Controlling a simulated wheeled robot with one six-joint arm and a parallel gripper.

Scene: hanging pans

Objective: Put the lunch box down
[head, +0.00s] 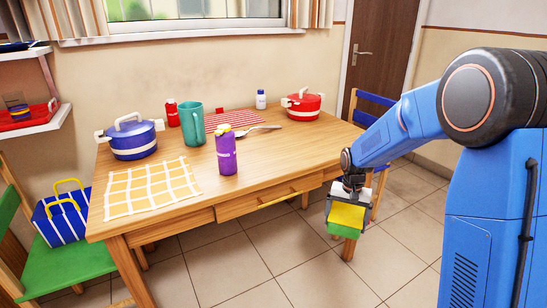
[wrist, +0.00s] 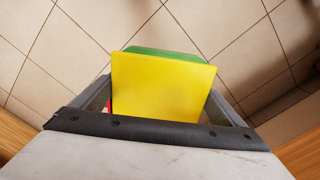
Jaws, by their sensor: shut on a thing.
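The lunch box (head: 346,217) is a small box with a yellow face and a green part below. My gripper (head: 349,201) is shut on it, with a grey finger on either side. It hangs in the air beyond the table's right front corner, over the tiled floor. In the wrist view the yellow face of the lunch box (wrist: 163,87) fills the space between the fingers of my gripper (wrist: 160,105). A strip of green shows behind it and a bit of red at its left edge.
The wooden table (head: 253,187) holds a purple bottle (head: 226,152), teal pitcher (head: 192,124), blue pot (head: 131,138), red pot (head: 302,105), fork (head: 255,130) and yellow checked cloth (head: 150,187). Its right front top is clear. A striped bag (head: 62,219) sits on a green chair (head: 70,268). A blue chair (head: 372,98) stands behind right.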

